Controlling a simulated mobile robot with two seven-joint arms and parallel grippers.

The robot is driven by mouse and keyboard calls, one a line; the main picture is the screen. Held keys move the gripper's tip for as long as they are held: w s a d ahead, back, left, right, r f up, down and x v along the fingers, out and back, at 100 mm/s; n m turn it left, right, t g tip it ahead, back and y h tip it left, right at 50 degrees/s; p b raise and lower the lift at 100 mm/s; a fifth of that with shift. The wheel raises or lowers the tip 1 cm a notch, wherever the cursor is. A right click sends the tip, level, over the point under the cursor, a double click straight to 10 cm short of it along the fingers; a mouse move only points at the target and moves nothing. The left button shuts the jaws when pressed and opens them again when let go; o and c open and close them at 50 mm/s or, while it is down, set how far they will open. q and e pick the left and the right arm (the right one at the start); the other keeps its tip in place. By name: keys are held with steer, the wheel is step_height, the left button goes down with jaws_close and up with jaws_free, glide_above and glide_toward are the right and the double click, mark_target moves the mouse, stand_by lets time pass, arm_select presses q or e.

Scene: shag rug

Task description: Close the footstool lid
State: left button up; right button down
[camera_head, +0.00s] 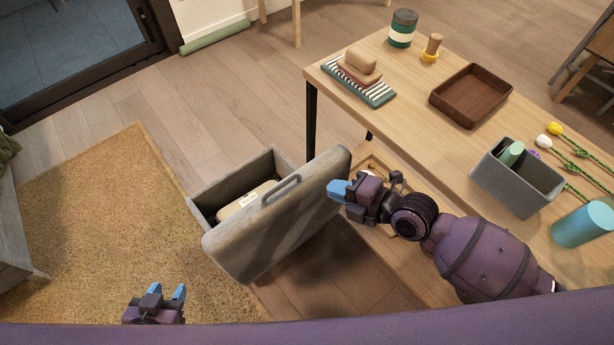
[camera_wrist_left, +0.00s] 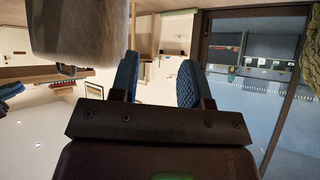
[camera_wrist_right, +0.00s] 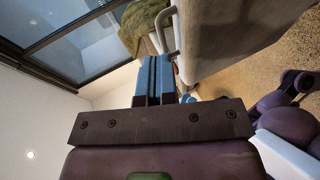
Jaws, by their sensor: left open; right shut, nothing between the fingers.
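The footstool (camera_head: 201,207) is a grey fabric box standing open on the floor at the rug's edge. Its lid (camera_head: 290,228) is raised and tilted, with a metal handle (camera_head: 281,190) on its face. A pale box lies inside. My right gripper (camera_head: 338,191) is shut and empty at the right side of the lid; I cannot tell whether it touches. The lid and handle show close by in the right wrist view (camera_wrist_right: 225,35). My left gripper (camera_head: 165,295) is open and empty, low at the left over the rug, apart from the footstool. A grey padded surface fills the left wrist view's upper left.
A wooden table (camera_head: 420,130) stands to the right, holding a brown tray (camera_head: 470,95), a grey bin (camera_head: 517,185), a teal cylinder (camera_head: 582,226), flowers and a brush. The rug (camera_head: 110,220) is clear on the left.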

mark_target(299, 176)
steer(key=x, duration=0.7)
steer(key=shift+w+a+f+b, duration=0.2)
steer(key=shift+w+b, duration=0.05)
steer(key=shift+b, duration=0.05)
steer(key=shift+w+a, duration=0.2)
steer(key=shift+a, duration=0.1)
steer(key=shift+w, duration=0.15)
